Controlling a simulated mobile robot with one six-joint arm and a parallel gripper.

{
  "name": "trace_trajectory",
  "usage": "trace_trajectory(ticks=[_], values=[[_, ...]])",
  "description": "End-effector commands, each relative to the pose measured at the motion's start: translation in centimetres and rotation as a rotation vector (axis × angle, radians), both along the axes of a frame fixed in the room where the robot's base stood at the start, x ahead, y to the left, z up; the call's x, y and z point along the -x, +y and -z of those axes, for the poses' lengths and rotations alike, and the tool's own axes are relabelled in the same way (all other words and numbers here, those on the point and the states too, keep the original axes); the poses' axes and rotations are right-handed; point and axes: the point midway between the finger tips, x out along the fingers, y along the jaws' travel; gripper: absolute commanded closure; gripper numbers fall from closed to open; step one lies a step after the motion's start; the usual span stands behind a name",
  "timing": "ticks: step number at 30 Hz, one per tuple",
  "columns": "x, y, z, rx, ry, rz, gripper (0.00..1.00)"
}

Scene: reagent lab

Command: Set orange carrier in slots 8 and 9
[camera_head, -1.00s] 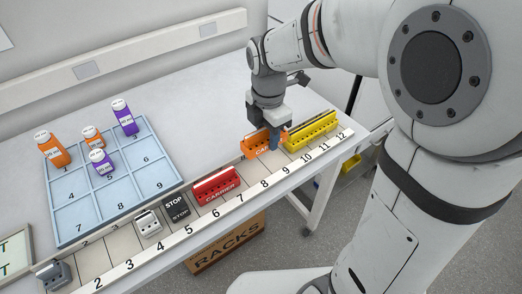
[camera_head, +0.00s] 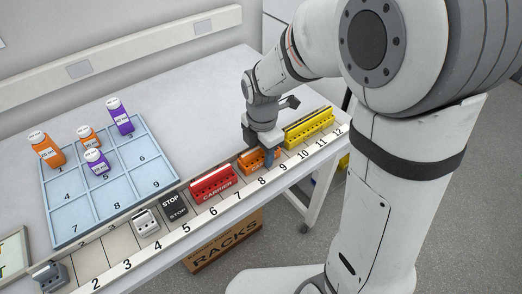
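The orange carrier (camera_head: 246,163) is low at the rail, behind the numbers 8 and 9. It sits between the red carrier on its left and the yellow carrier on its right. It looks level and seated, though its underside is hidden. My gripper (camera_head: 261,152) is over its right part, with one dark finger in front of it and the other hidden behind. The gripper looks shut on the carrier. The numbered slot rail (camera_head: 186,229) runs along the table's front edge.
The red carrier (camera_head: 213,185) stands behind 6 and 7, the yellow carrier (camera_head: 309,128) behind 10 to 12. A blue tray (camera_head: 70,221) holds several bottles.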

Motion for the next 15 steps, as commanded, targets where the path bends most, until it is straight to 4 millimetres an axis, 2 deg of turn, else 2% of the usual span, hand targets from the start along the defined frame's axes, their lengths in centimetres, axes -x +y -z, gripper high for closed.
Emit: trace_trajectory(ticks=[9,12,15], values=[[0.0,0.0,-0.3,0.000,0.000,-0.001,0.53],[-0.1,0.1,-1.1,-0.001,-0.003,-0.001,0.53],[-0.1,0.1,-2.8,-0.001,-0.004,-0.001,0.53]])
